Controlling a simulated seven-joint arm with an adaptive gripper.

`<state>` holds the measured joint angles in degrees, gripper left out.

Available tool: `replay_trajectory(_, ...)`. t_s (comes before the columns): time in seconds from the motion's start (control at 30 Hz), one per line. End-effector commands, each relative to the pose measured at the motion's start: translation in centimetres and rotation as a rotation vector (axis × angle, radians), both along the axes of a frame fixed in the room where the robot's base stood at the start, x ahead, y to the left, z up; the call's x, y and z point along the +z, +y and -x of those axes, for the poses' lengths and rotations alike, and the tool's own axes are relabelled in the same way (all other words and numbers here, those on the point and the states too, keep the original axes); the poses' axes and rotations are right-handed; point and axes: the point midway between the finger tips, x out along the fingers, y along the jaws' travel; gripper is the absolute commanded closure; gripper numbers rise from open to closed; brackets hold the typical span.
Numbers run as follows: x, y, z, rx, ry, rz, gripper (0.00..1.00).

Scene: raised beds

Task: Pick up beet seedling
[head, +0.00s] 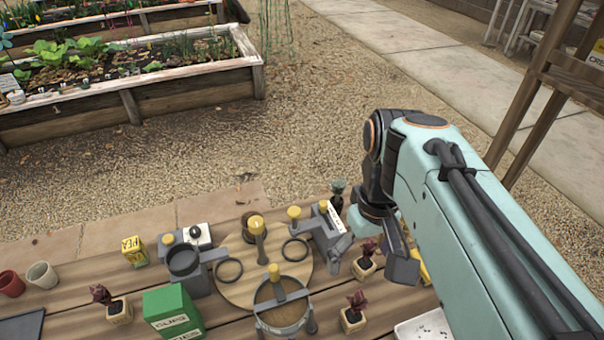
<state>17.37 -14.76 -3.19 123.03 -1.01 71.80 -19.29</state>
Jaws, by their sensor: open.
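Several dark red leafy seedlings, which look like beet seedlings, stand in small pale block-like pots on the wooden table. One seedling (365,261) is right under my gripper (371,258), with my open fingers seeming to lie to either side of it. I cannot tell whether they touch it. A second seedling (353,312) stands nearer the front. A third seedling (115,306) stands at the left. My wrist and arm cover the table just behind and right of the first one.
A round wooden board (235,290) with grey yellow-knobbed fixtures lies left of my gripper. A white speckled tray (428,326) lies at front right. Raised beds (170,90) stand beyond the gravel.

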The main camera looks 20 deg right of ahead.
Motion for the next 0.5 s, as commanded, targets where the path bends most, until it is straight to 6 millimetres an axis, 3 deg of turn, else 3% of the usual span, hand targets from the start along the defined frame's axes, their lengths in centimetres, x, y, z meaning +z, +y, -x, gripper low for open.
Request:
replay_trajectory(0.1,-0.6,-3.8,-1.3,-0.038,0.01,0.019,0.24)
replay_trajectory(0.5,-15.1,-3.3,-1.0,-0.027,0.021,0.012,0.24)
